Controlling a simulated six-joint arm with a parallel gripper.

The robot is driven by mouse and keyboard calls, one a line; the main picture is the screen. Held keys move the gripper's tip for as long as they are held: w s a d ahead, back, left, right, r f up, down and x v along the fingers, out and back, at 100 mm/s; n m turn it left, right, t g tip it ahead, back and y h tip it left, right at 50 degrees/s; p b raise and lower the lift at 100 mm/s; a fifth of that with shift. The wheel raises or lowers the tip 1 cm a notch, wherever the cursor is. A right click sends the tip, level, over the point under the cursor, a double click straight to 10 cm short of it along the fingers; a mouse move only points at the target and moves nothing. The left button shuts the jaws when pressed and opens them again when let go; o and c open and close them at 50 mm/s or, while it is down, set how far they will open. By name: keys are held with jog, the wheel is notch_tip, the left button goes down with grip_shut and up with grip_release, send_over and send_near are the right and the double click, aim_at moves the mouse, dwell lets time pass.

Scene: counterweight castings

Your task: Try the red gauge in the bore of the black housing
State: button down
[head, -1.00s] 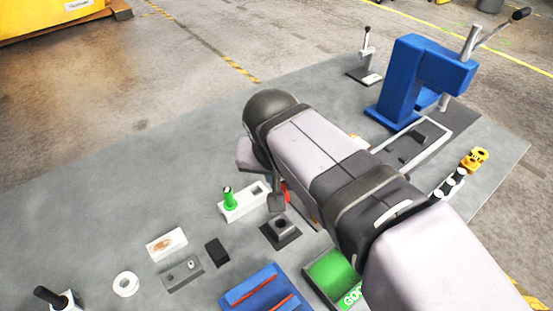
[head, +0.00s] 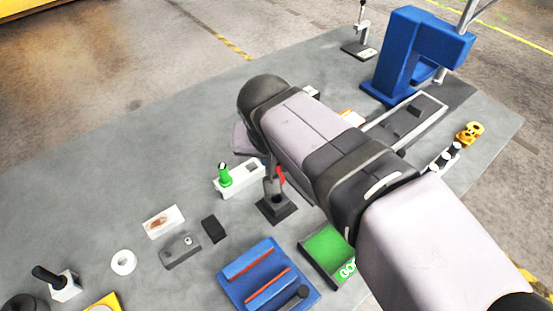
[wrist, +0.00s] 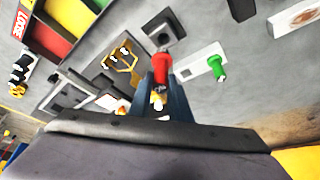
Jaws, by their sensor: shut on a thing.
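The black housing (head: 290,212), a dark block on a square base, stands on the grey table below my gripper in the head view. In the wrist view the housing (wrist: 173,38) lies just beyond the fingertips, with its dark bore visible and nothing in it. My gripper (wrist: 163,92) is shut on the red gauge (wrist: 162,67), which points out from between the fingers towards the housing. The gauge appears apart from the bore. In the head view only a sliver of the red gauge (head: 281,176) shows beside my gripper (head: 271,186); the arm hides the rest.
A white holder (head: 252,178) with a green gauge (head: 224,174) stands close left of the housing. A green tray (head: 322,246) and a blue stand (head: 240,288) lie nearer the front. A blue press (head: 402,55) stands at the back right. The table's far left is clear.

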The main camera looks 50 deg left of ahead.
jog(key=shift+f+b, duration=1.25)
jog(key=shift+f, duration=0.7)
jog(key=shift+f+b, duration=0.95)
jog(key=shift+f, duration=1.1)
dwell(4.0)
